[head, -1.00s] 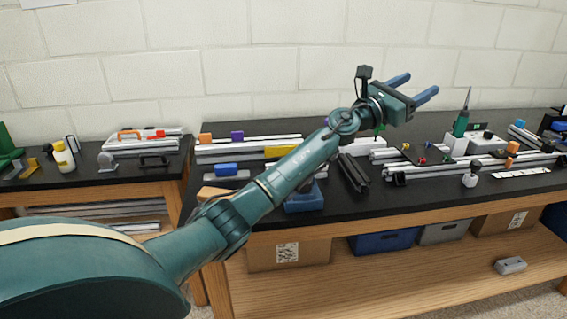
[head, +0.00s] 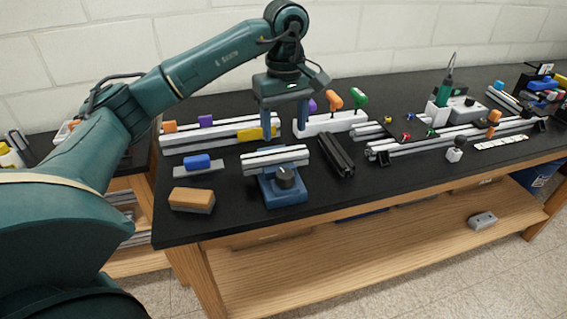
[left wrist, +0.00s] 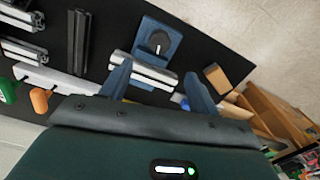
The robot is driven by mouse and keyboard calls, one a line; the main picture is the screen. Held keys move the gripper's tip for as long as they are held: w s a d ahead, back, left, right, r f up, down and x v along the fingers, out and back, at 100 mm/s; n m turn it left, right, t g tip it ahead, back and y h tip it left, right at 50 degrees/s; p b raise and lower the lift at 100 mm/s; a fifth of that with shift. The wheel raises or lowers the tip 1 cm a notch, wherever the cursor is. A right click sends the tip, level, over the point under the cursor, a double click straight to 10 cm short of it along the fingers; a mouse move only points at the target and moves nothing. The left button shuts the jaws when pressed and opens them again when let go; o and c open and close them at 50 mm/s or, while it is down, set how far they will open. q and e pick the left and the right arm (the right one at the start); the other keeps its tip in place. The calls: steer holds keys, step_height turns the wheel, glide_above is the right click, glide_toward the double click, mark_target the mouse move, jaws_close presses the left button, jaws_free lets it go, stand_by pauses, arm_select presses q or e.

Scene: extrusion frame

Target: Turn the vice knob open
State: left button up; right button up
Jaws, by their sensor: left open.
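The vice also shows in the left wrist view (left wrist: 172,46), with the knob (left wrist: 158,40) beyond my fingertips. My left gripper (head: 286,132) is open and empty, pointing down above and slightly behind the vice jaws. Its two blue fingers show in the left wrist view (left wrist: 155,75) on either side of the vice, apart from the knob. My right gripper is not in view.
An orange-topped block (head: 192,199) lies left of the vice, and a blue-topped piece (head: 197,162) lies behind that block. Dark bars (head: 337,155) lie to the right. A white rack with coloured handles (head: 330,122) stands behind. Bench surface right of the vice's front is clear.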

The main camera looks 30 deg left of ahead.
mark_target(285, 173)
arm_select(q)
step_height(285, 173, down, 12)
steer(key=shift+d+r+p, duration=0.1)
steer(key=shift+r+p, duration=0.05)
steer(key=shift+p, duration=0.85)
steer(key=shift+f, duration=0.45)
steer(key=c, duration=1)
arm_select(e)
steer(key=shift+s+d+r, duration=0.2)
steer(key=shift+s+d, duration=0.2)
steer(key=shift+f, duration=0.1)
